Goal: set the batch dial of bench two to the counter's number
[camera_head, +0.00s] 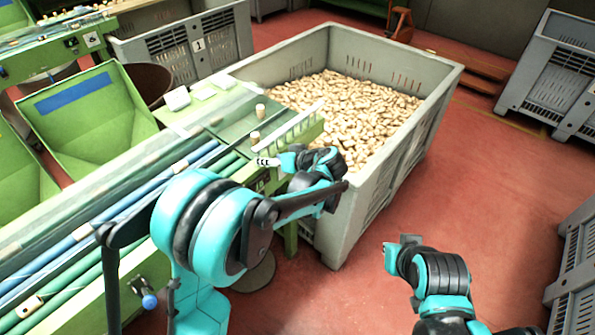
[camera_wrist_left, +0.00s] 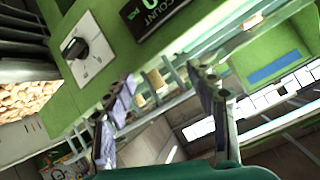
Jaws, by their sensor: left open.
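In the left wrist view, the batch dial (camera_wrist_left: 74,48) is a black knob on a white square plate on a green panel. Its plate marks are too small to read. Next to it is the black counter (camera_wrist_left: 152,14), lettered COUNT; its pale number is cut off by the frame's top edge and unreadable. My left gripper (camera_wrist_left: 163,78) is open and empty, its two fingers apart, with the dial beyond and to the left of them. My right gripper (camera_head: 389,252) hangs over the floor.
A large grey crate (camera_head: 428,118) full of corks stands just beyond the bench end. Corks (camera_head: 255,137) stand on the bench top. Green hoppers (camera_head: 90,110) are at left, and a grey crate (camera_head: 550,75) stands far right. Red floor (camera_head: 490,190) is clear at right.

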